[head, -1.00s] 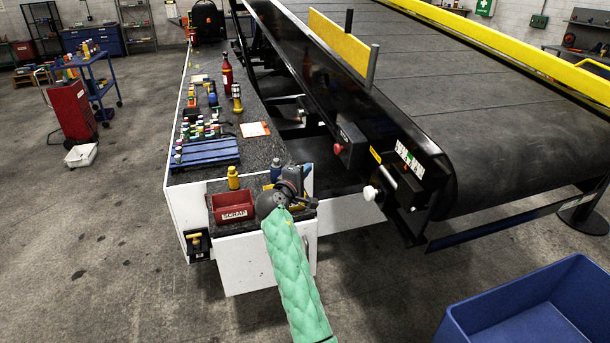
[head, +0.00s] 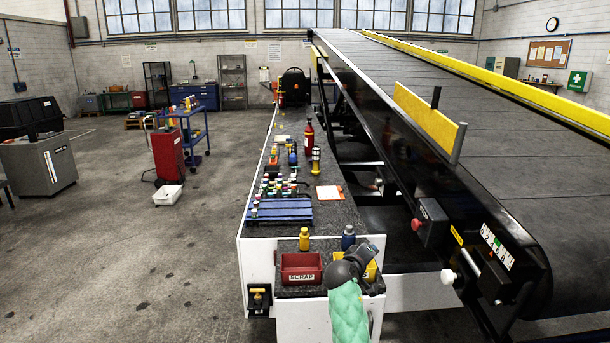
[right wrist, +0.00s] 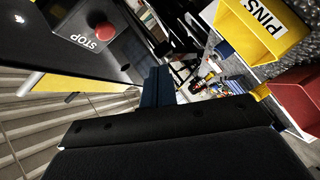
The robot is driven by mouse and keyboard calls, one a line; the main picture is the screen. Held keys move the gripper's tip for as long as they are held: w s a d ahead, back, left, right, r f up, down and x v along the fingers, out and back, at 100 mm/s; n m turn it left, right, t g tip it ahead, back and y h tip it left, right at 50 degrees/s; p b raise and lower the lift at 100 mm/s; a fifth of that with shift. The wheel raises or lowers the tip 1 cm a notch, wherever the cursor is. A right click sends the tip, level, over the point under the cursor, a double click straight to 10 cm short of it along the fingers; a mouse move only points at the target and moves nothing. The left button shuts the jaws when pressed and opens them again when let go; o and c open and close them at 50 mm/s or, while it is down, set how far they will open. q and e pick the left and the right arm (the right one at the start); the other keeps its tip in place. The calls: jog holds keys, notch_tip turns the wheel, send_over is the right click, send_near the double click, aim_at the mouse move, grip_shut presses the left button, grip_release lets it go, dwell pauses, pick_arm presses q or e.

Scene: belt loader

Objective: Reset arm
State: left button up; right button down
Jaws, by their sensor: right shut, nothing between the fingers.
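My right arm, in a green quilted sleeve, comes in from the bottom in the head view. Its dark right gripper (head: 373,257) is over the near end of the bench (head: 340,215), in front of the yellow bin (head: 371,272) and partly hiding it. In the right wrist view the blue fingers (right wrist: 157,86) are together with nothing between them. There the yellow bin, marked PINS (right wrist: 258,35), is at the upper right. My left gripper is in neither view.
A red SCRAP bin (head: 301,263) stands left of my right gripper, with a yellow bottle (head: 304,239) behind it. The conveyor (head: 480,150) and its red stop button (head: 417,225) are to the right. Open floor (head: 170,260) lies left.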

jog(key=s+a+f+m+g+y, duration=0.1)
jog(key=s+a+f+y, duration=0.15)
jog(key=f, duration=0.45)
jog(key=s+a+f+m+g+y, duration=0.1)
jog(key=s+a+f+y, duration=0.15)
jog(key=f, duration=0.55)
jog(key=s+a+f+m+g+y, duration=0.1)
jog(key=a+f+y, duration=0.15)
jog(key=f, duration=0.45)
jog(key=s+f+g+y, duration=0.2)
jog(key=s+f, duration=0.8)
jog(key=f, duration=0.3)
jog(key=s+d+f+g, duration=0.1)
jog(key=s+f+g, duration=0.1)
jog(key=s+f, duration=0.7)
jog(key=s+d+f+g, duration=0.2)
jog(key=s+f, duration=0.6)
jog(key=s, duration=1.3)
jog(key=s+d+f+g, duration=0.1)
jog(key=s+f+g, duration=0.2)
jog(key=s+f, duration=0.6)
jog(key=s, duration=0.5)
jog(key=shift+s+d+f, duration=0.25)
jog(key=shift+s+f, duration=0.1)
jog(key=shift+s, duration=0.05)
